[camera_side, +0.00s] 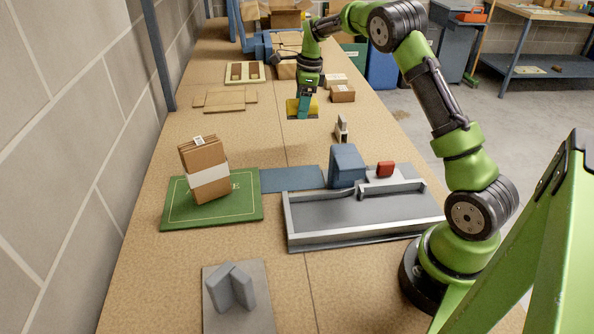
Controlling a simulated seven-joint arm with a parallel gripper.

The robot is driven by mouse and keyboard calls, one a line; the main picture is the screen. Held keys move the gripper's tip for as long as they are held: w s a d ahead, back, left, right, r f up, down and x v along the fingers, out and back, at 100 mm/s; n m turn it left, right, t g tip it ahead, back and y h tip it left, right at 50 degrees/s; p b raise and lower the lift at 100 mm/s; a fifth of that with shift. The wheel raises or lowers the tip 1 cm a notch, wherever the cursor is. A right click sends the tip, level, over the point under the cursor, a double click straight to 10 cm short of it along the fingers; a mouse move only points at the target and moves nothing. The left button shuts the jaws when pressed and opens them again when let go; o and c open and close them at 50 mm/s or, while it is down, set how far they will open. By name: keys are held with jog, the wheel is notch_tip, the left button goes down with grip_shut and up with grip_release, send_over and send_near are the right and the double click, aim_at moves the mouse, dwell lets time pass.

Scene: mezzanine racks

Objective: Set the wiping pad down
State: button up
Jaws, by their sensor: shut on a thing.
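The wiping pad (292,107), yellow with blue-green parts, is at the far middle of the long wooden table. My gripper (304,98) points down and is shut on the pad from above. The fingers and the pad overlap in this view, so the exact grip is hard to make out. I cannot tell whether the pad's underside touches the table or hangs slightly above it.
Flat cardboard pieces (225,99) lie left of the pad. Small boxes (342,94) stand to its right. Nearer are a green mat (240,212) with a banded carton stack (205,170), a grey tray (300,240) and a blue block (346,165). Table around the pad's near side is clear.

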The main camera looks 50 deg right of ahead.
send_over(270, 151)
jog(key=shift+n, duration=0.3)
notch_tip(270, 151, down, 5)
jog(key=shift+s+d+r, duration=0.1)
jog(key=shift+s+r, duration=0.05)
jog(key=shift+r, duration=0.05)
jog(key=shift+f, duration=2.85)
jog(key=shift+f, duration=0.1)
jog(key=o, duration=1.1)
jog(key=shift+c, duration=0.2)
